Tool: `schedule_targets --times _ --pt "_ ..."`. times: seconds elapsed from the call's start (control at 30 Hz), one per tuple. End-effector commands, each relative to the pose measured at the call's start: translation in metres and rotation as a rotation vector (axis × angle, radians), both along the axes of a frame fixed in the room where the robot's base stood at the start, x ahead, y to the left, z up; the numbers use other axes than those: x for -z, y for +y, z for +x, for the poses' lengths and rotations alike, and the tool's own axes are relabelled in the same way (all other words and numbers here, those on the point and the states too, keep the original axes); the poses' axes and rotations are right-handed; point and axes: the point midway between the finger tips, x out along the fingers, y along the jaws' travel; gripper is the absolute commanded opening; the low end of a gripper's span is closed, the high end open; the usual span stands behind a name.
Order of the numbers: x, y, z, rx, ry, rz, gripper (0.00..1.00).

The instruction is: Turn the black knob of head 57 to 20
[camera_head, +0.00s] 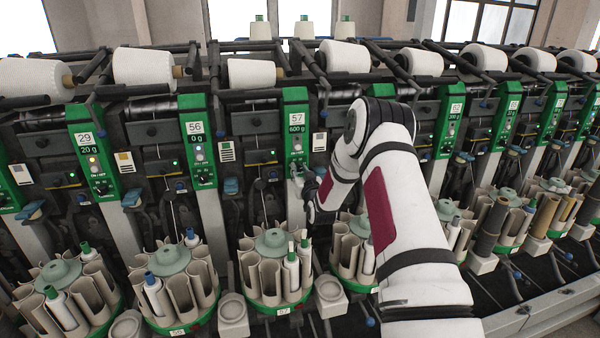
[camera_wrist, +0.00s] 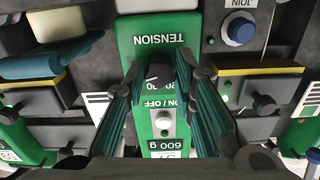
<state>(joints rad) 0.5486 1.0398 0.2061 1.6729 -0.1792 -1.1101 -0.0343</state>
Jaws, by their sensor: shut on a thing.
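Head 57 is the green panel (camera_head: 296,122) in the middle of the head view, with a white 57 label and a display reading 600 g. In the wrist view the same panel (camera_wrist: 160,25) appears upside down, with TENSION, ON / OFF and 600 g lettering and a white button. My gripper (camera_wrist: 160,72) has its fingers closed around the black knob (camera_wrist: 158,72) below the TENSION lettering. The fingers hide most of the knob, and I cannot read its setting. In the head view my arm covers the lower part of the panel.
Neighbouring head 56 (camera_head: 197,130) reads 0 g and stands to the left. A round bobbin magazine (camera_head: 272,243) stands below head 57. Yarn cones (camera_head: 250,73) line the top.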

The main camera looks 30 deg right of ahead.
Motion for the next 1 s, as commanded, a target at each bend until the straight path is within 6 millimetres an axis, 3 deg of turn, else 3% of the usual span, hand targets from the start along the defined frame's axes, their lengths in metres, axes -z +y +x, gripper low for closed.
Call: schedule_targets --times 0.37,1.0 --pt "0.0004 0.0013 0.0007 -0.002 0.03 -0.103 0.0" --pt "0.0016 0.0015 0.001 -0.003 0.189 -0.655 0.0"
